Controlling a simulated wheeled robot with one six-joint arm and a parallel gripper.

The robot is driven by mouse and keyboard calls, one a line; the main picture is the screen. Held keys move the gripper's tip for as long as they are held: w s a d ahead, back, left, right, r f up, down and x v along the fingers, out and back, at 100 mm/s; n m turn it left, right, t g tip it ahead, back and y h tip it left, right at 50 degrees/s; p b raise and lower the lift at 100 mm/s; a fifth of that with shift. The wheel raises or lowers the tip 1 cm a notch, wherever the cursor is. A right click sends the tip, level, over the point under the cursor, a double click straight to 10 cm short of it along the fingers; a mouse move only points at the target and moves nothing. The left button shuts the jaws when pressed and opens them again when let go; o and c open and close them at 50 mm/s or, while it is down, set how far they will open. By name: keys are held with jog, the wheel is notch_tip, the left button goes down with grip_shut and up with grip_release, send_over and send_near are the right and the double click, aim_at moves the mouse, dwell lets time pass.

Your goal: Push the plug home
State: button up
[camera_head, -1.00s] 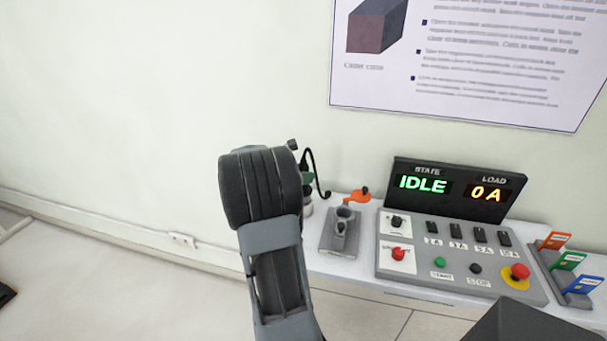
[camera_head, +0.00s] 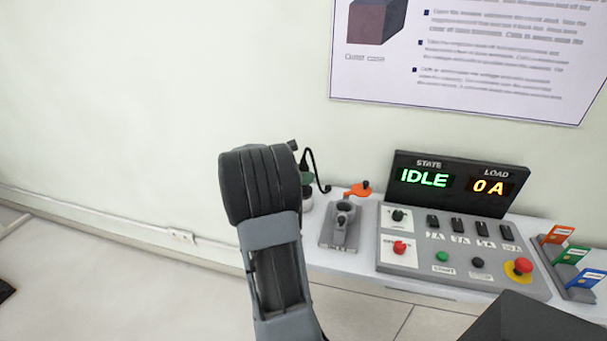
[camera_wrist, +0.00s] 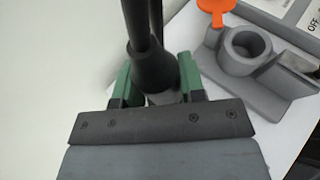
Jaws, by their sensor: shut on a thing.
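My gripper (camera_wrist: 158,80) is shut on a black plug (camera_wrist: 152,66), with its green fingers on either side of the plug. A thick black cable (camera_wrist: 143,20) rises from the plug. In the head view my arm hides most of the gripper (camera_head: 307,181), and the cable (camera_head: 316,168) loops beside it. A pale round piece (camera_head: 306,203) shows just below the gripper; I cannot tell whether the plug touches it or how deep it sits. The plug's lower end is hidden by the gripper in the wrist view.
A grey holder with an open round cup (camera_wrist: 247,46) stands right of the gripper, also in the head view (camera_head: 342,226). An orange piece (camera_wrist: 216,8) is behind it. A control console (camera_head: 460,250) reads IDLE and 0 A. Coloured cards (camera_head: 566,257) stand farther right.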

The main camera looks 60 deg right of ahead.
jog(key=shift+f+b, duration=0.45)
jog(key=shift+f, duration=0.3)
jog(key=o, duration=1.2)
jog(key=shift+a, duration=0.1)
jog(key=v, duration=1.3)
jog(key=shift+w+a+r, duration=0.2)
jog(key=shift+a, duration=0.1)
